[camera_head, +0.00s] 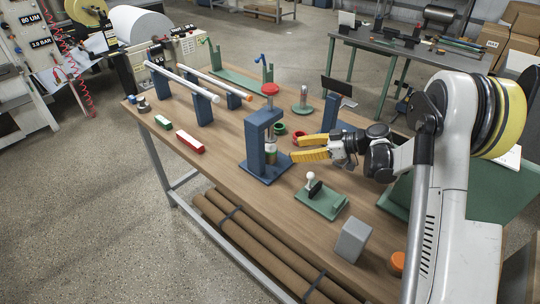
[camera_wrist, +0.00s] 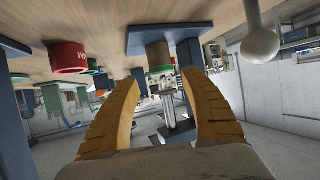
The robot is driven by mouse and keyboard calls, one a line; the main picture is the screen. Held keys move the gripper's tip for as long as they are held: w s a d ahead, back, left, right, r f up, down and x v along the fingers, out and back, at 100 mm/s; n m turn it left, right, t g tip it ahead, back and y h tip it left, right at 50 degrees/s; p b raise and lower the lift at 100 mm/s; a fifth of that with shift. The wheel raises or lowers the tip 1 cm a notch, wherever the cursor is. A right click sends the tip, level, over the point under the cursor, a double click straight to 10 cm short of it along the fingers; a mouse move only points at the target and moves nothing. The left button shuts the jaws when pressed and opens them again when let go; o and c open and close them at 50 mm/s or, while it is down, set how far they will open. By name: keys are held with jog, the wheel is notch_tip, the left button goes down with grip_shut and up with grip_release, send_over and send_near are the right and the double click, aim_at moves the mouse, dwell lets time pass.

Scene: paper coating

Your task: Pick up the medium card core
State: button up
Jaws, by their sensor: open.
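A short brown card core with a green band (camera_wrist: 160,56) stands on the base of the blue press (camera_head: 262,140). It also shows in the head view (camera_head: 270,157), under the press's metal spindle. No size mark is readable on it. My gripper (camera_head: 293,148) is open and empty, its yellow fingers pointing left at the press from its right side. In the wrist view, the table is at the top and my gripper (camera_wrist: 160,82) has one finger on either side of the core, with no contact visible.
A green ring (camera_head: 280,128) lies behind the press. A green plate (camera_head: 322,202) with a white-knobbed tool, a grey block (camera_head: 352,240) and an orange piece (camera_head: 398,261) are on the near right.

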aim_at(270, 155)
jog(key=shift+w+f, duration=0.15)
jog(key=shift+f, duration=0.2)
jog(key=shift+a+f, duration=0.2)
jog(key=b+x, duration=0.1)
jog(key=x, duration=0.4)
jog(key=shift+b, duration=0.4)
jog(key=b+x, duration=0.2)
jog(key=x, duration=0.3)
jog(key=shift+a+f, duration=0.15)
jog(key=shift+c, duration=0.6)
jog(key=c, duration=0.8)
